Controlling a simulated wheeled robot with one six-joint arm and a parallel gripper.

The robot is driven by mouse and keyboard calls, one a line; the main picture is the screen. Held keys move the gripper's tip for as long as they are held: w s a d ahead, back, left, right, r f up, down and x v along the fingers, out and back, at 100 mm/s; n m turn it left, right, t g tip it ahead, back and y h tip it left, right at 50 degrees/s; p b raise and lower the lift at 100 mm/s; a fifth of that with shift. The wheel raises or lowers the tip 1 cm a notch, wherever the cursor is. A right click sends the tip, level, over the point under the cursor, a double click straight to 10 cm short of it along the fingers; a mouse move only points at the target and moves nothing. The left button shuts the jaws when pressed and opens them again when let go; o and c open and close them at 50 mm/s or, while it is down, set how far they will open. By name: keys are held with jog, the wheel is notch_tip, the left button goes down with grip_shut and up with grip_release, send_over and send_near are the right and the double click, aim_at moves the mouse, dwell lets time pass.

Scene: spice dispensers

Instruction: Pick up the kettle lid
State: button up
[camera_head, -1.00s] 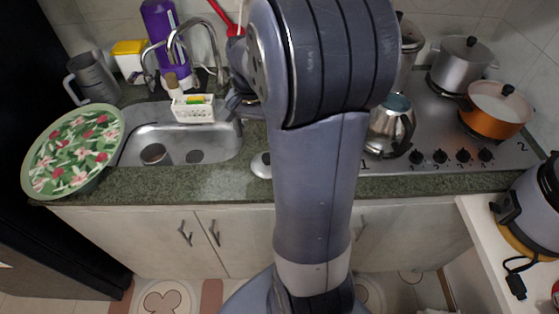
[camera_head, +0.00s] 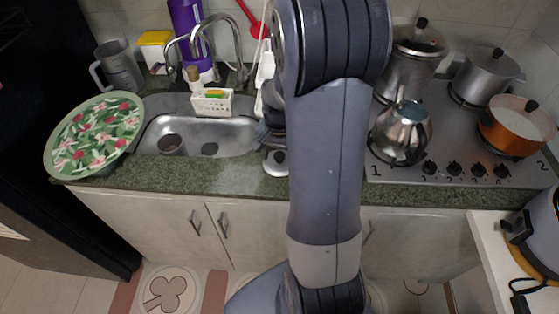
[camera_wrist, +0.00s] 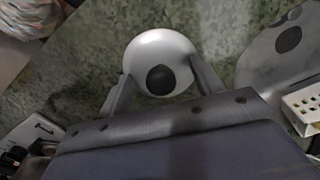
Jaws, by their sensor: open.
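The kettle lid (camera_wrist: 160,50) is a pale round disc with a black knob (camera_wrist: 160,80), lying on the green stone counter. In the wrist view it sits between the fingertips of my open gripper (camera_wrist: 160,70), one finger at each side; I cannot tell whether they touch it. In the head view the lid (camera_head: 276,168) lies right of the sink, partly hidden by my arm and gripper just above it. The shiny kettle (camera_head: 402,132) stands at the stove's front left.
The sink (camera_head: 200,138) is left of the lid, with a white basket (camera_head: 212,104) behind it. A floral plate (camera_head: 95,136) is at far left. Steel pots (camera_head: 415,62) and an orange pan (camera_head: 515,128) are on the stove (camera_head: 455,140).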

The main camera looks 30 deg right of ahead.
jog(key=c, duration=1.3)
jog(key=shift+o, duration=0.2)
